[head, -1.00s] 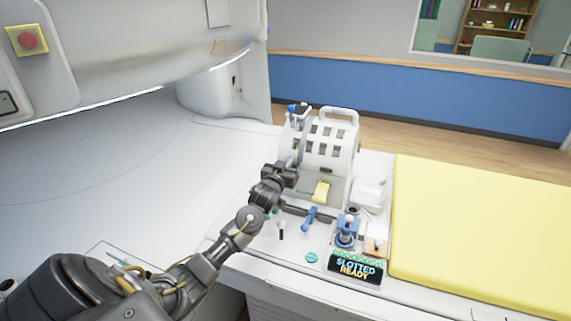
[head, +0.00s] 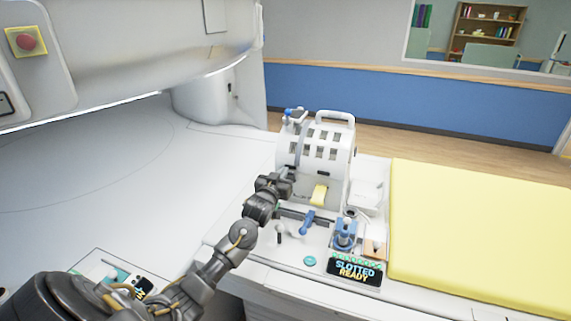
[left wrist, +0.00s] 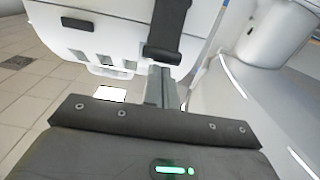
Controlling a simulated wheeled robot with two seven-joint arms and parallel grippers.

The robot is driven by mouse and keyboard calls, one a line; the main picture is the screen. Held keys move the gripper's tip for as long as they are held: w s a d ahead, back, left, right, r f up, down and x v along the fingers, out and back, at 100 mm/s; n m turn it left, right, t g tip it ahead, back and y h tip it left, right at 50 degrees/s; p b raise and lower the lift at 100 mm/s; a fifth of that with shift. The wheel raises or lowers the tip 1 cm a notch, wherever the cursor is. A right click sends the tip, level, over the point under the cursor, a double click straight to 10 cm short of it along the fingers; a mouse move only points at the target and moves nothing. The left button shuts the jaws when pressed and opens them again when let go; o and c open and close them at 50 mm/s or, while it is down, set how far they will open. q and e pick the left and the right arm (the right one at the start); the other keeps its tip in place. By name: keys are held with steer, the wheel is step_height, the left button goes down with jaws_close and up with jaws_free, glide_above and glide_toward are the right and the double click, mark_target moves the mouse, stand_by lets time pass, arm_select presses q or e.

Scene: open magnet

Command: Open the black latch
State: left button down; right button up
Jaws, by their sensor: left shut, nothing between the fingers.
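The black latch, as far as I can tell, is the dark bar (left wrist: 168,28) with a wider end in the left wrist view. It runs down beside the white slotted housing (left wrist: 115,45). In the head view this housing (head: 330,155) stands upright at the end of the bench. My left gripper (head: 288,174) is low at its left front side. In the left wrist view the grey fingers (left wrist: 163,88) are shut and empty. Their tips are close to the bar's wide end; I cannot tell whether they touch it. My right gripper is not in view.
A yellow pad (head: 475,230) lies to the right. The white surface at left is mostly clear.

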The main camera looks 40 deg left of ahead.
arm_select(q)
steer(key=s+f, duration=0.2)
steer(key=f, duration=0.1)
steer(key=shift+d, duration=0.35)
steer(key=shift+s, duration=0.1)
stand_by(0.4)
step_height(320, 180, up, 4)
steer(key=r+p, duration=0.1)
steer(key=p, duration=0.4)
steer(key=s+d+f+b, duration=0.2)
steer(key=s+f+b, duration=0.3)
steer(key=s, duration=0.4)
steer(key=shift+d, duration=0.15)
